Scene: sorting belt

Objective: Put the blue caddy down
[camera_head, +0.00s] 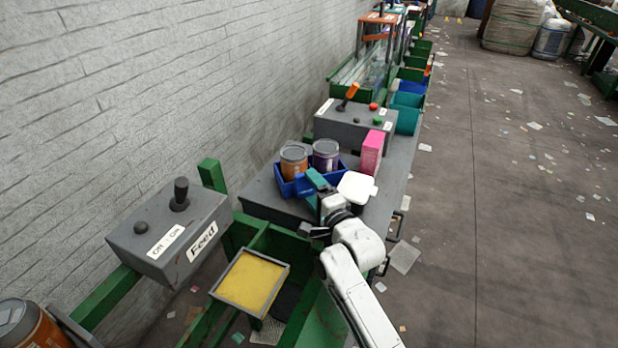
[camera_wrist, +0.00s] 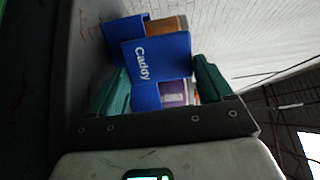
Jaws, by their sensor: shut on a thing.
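The blue caddy (camera_head: 286,189), with an orange can (camera_head: 294,162) and a purple can (camera_head: 326,154) in it, is over the near part of the grey table (camera_head: 259,199). I cannot tell whether its base touches the table. My gripper (camera_head: 316,181) is at its near right side. In the wrist view the caddy's panel marked "Caddy" (camera_wrist: 163,50) is between the two green fingers of my gripper (camera_wrist: 160,78), which are shut on it. The orange can (camera_wrist: 168,26) and purple can (camera_wrist: 174,93) show there too.
A pink box (camera_head: 372,153) and a white-topped container (camera_head: 355,187) stand close to the right. A grey control box (camera_head: 345,133) with an orange lever is behind. The "Feed" box (camera_head: 168,236) and a yellow-filled tray (camera_head: 249,281) are nearer. The wall is at left.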

